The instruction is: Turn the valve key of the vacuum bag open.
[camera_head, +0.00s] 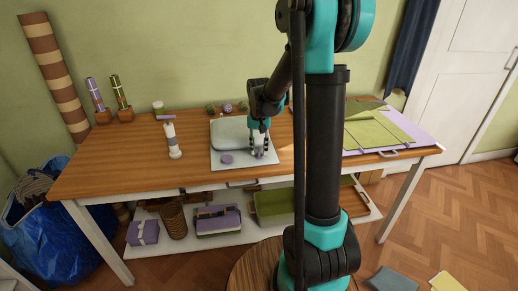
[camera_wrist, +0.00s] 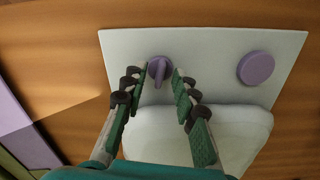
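The vacuum bag (camera_wrist: 235,135) is a whitish, puffy bag that lies on a pale board (camera_wrist: 210,45) on the table. It also shows in the head view (camera_head: 229,132). The purple valve key (camera_wrist: 160,69) is a round knob with a raised bar, near the board's edge. A flat purple disc (camera_wrist: 256,68) sits to its right in the wrist view and shows left of my gripper in the head view (camera_head: 227,159). My gripper (camera_wrist: 160,82) has its fingers apart, one on each side of the key, with gaps showing. In the head view my gripper (camera_head: 260,153) partly hides the key.
The wooden table (camera_head: 110,165) has a white bottle-like item (camera_head: 172,141) left of the board. Small jars stand along the back. Green and purple sheets (camera_head: 375,131) lie at the right. A blue bag (camera_head: 45,235) stands on the floor at left. The table left of the board is mostly clear.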

